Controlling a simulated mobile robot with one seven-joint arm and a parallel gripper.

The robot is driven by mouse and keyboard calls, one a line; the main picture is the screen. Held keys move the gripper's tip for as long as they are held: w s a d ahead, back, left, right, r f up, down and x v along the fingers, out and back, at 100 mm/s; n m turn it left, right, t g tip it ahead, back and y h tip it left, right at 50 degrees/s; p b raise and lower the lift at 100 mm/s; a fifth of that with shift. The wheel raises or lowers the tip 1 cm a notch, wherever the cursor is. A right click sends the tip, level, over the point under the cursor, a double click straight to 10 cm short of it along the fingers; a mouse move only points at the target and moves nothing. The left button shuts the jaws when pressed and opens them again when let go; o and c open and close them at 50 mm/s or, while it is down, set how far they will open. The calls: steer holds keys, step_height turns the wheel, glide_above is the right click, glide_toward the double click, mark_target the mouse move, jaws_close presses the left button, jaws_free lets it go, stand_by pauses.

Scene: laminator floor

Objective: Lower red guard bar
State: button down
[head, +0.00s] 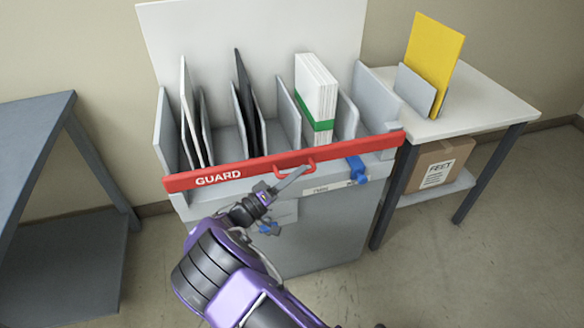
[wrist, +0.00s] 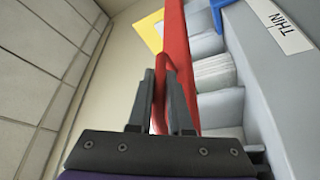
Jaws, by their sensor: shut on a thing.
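The red guard bar (head: 232,172), lettered GUARD, runs across the front of the grey slotted rack (head: 340,226). In the head view it slopes slightly up to the right, in front of the slots. A small red loop handle (head: 309,166) sits at its middle. My gripper (head: 290,180) is at this handle, reaching from below. In the wrist view the fingers (wrist: 165,105) stand on both sides of the red handle (wrist: 158,75), shut on it. The bar (wrist: 178,50) runs up beyond the fingers. The exact finger contact is partly hidden.
The rack holds dark and light boards and a white stack (head: 316,90) with a green band. A blue knob (head: 357,170) is on its front right. A side table (head: 480,98) with a yellow sheet (head: 433,55) stands right, a grey table (head: 40,130) left.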

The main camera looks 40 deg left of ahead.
steer(key=shift+d+f, duration=0.1)
steer(key=shift+f, duration=0.25)
steer(key=c, duration=0.8)
jaws_free()
steer(key=shift+w, duration=0.1)
steer(key=shift+c, duration=0.2)
steer(key=shift+s+a, duration=0.2)
steer(key=shift+s, duration=0.2)
steer(key=b+v, duration=0.1)
steer(key=v, duration=1.5)
steer(key=shift+s, duration=0.35)
steer(key=shift+d, duration=0.1)
